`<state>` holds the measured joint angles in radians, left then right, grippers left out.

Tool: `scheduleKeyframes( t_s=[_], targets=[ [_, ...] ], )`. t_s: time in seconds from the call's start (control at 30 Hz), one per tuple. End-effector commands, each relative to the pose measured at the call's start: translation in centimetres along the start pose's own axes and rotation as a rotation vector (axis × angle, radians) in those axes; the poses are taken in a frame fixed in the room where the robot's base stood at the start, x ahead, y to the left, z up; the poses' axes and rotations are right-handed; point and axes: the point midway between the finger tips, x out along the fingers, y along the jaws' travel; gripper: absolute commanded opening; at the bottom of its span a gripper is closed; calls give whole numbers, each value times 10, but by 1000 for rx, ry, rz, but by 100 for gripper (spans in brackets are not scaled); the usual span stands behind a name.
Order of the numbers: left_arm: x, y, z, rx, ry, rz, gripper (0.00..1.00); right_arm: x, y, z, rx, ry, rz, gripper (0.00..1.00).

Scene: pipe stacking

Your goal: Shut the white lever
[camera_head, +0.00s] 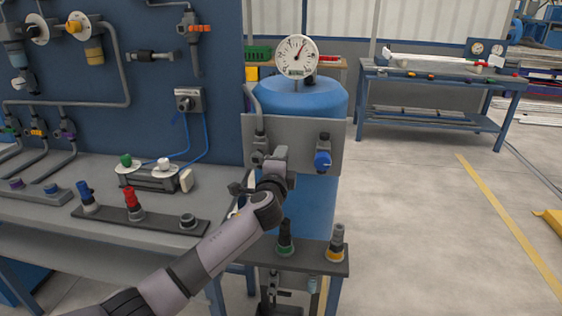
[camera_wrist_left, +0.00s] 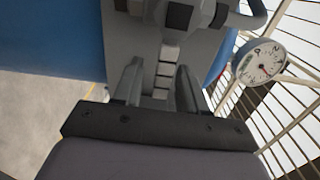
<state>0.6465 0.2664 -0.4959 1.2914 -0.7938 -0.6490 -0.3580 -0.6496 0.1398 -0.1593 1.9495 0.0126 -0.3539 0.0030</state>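My left gripper (camera_head: 276,162) is in front of the grey plate (camera_head: 305,130) on the blue tank and hides part of it. In the left wrist view its two fingers (camera_wrist_left: 158,88) stand apart. A pale, segmented strip (camera_wrist_left: 166,68) shows between them, apparently clear of both fingers; I cannot tell if it is the white lever. Grey fittings with dark faces (camera_wrist_left: 180,16) lie just beyond. A blue-handled valve (camera_head: 322,159) is on the plate, right of the gripper. A white knob (camera_head: 163,163) sits on the bench valve block. My right gripper is not in view.
A round gauge (camera_head: 297,56) tops the blue tank (camera_head: 310,98); it also shows in the left wrist view (camera_wrist_left: 260,63). A small stand (camera_head: 310,260) with green and yellow fittings is below the gripper. The bench (camera_head: 60,205) is left.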

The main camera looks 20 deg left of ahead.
Motion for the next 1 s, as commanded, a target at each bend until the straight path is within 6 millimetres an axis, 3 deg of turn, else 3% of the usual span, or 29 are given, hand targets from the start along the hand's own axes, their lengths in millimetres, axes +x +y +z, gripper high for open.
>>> scheduleKeyframes(
  t_s=[0.27, 0.7, 1.0],
  targets=[
    [-14, 0, 0, -2, 1, -1, 42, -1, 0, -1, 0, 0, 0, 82],
    [-63, 1, 0, 0, 1, 0, 42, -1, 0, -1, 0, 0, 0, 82],
    [-72, 0, 0, 1, 0, 1, 42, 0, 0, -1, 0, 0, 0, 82]
  ],
)
